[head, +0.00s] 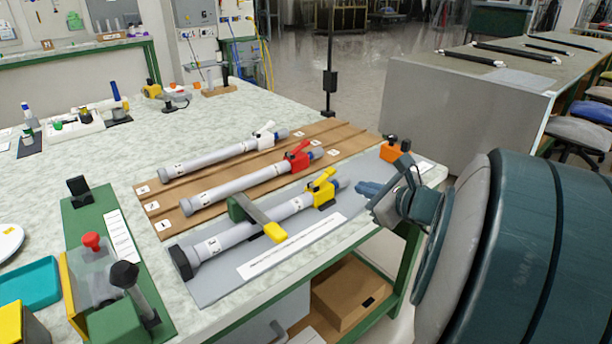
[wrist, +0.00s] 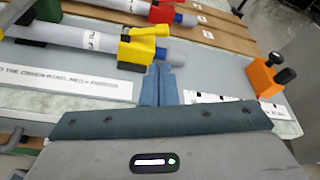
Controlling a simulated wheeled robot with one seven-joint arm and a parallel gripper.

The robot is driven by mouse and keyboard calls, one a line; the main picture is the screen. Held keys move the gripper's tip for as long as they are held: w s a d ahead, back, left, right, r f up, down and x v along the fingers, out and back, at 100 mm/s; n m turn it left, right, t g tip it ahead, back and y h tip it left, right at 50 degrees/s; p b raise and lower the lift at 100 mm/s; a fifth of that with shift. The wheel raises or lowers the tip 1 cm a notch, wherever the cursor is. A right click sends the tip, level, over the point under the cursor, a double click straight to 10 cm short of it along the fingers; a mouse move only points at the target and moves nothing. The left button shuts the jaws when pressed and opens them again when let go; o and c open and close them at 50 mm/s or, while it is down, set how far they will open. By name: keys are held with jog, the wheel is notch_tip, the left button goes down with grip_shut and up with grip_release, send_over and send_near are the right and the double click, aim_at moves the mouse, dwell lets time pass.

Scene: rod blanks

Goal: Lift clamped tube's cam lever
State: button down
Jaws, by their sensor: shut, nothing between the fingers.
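The clamped tube (head: 225,238) is a grey tube lying nearest the front on a grey plate. A green bar with a yellow end (head: 258,216) crosses over it. Its yellow cam collar (head: 323,196) sits near the right end, with a yellow lever (head: 322,177) on top. In the wrist view the collar (wrist: 137,51) and lever (wrist: 148,31) are at upper middle; the lever lies along the collar's top. My gripper (head: 359,187) is shut and empty, just right of the collar and apart from it. Its blue fingers (wrist: 160,68) point towards the tube's end.
Two more grey tubes, with a red collar (head: 298,155) and a white collar (head: 264,134), lie behind on a brown board (head: 335,130). An orange block with black knobs (head: 391,151) stands right of my fingers. A green fixture (head: 90,215) stands at left.

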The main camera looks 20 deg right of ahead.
aim_at(323, 178)
jog(key=shift+d, duration=0.25)
jog(key=shift+a, duration=0.1)
jog(key=shift+w+f, duration=0.25)
jog(key=shift+w, duration=0.1)
jog(key=b+x, duration=0.2)
jog(key=x, duration=0.7)
jog(key=shift+w+r, duration=0.1)
jog(key=shift+w, duration=0.05)
jog(key=shift+b, duration=0.75)
